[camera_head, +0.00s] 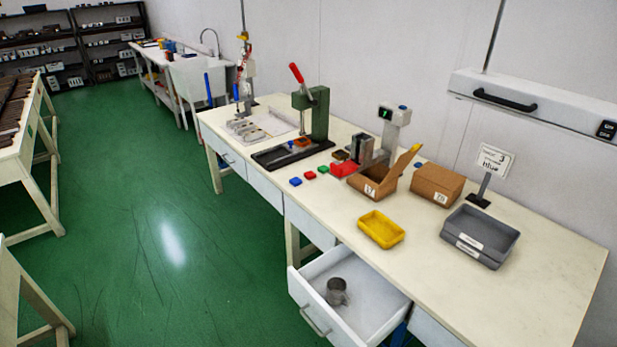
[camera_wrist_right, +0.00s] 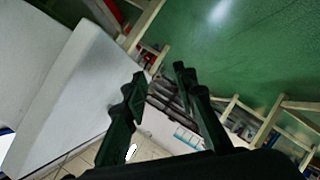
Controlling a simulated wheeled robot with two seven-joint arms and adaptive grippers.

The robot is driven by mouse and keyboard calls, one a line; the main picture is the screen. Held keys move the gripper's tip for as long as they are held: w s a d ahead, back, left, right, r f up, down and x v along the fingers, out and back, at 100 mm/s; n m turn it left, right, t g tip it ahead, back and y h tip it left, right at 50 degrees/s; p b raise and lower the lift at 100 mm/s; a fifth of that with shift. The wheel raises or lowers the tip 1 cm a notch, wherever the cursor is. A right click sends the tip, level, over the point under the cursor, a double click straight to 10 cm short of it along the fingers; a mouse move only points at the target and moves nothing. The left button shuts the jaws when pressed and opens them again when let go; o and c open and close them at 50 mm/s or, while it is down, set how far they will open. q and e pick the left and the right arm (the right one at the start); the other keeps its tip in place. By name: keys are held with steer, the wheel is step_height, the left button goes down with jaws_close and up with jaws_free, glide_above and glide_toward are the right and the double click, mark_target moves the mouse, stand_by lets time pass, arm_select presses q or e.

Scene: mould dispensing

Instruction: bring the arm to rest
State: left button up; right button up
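My right gripper (camera_wrist_right: 159,76) shows in the right wrist view with its two dark fingers apart and nothing between them. Behind the fingers are a green floor and pale furniture, out of reach of the fingertips as far as I can see. Neither arm shows in the head view. My left gripper is in no view.
The long workbench (camera_head: 540,245) holds a green press (camera_head: 319,112), small coloured blocks, cardboard boxes (camera_head: 437,184), a yellow tray (camera_head: 381,229) and grey bins (camera_head: 480,237). An open drawer (camera_head: 318,283) juts out with a metal mug (camera_head: 337,292) inside. Floor (camera_head: 150,220) left is clear.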

steer(key=s+d+f+m+g+h+p, duration=0.1)
steer(key=s+d+f+m+g, duration=0.1)
steer(key=s+d+f, duration=0.5)
steer(key=s+d+f+m+g+h+p, duration=0.1)
steer(key=s+d+f+m+g+p, duration=0.15)
steer(key=s+f, duration=0.65)
steer(key=s+d+f+m+g+h+p, duration=0.1)
steer(key=s+d+f+m+g, duration=0.1)
steer(key=s+d+f, duration=0.65)
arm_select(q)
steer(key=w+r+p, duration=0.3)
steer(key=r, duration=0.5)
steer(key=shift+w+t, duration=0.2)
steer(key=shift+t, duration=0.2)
arm_select(e)
steer(key=s+d+f+m+g, duration=0.2)
steer(key=s+f, duration=0.1)
steer(key=s, duration=0.7)
steer(key=s+d+f+m+g+h, duration=0.1)
steer(key=s+d+f+m+g, duration=0.1)
steer(key=s, duration=0.8)
steer(key=s+d+f+m+g, duration=0.2)
steer(key=s+d+f, duration=0.2)
steer(key=s, duration=0.7)
steer(key=shift+f, duration=0.2)
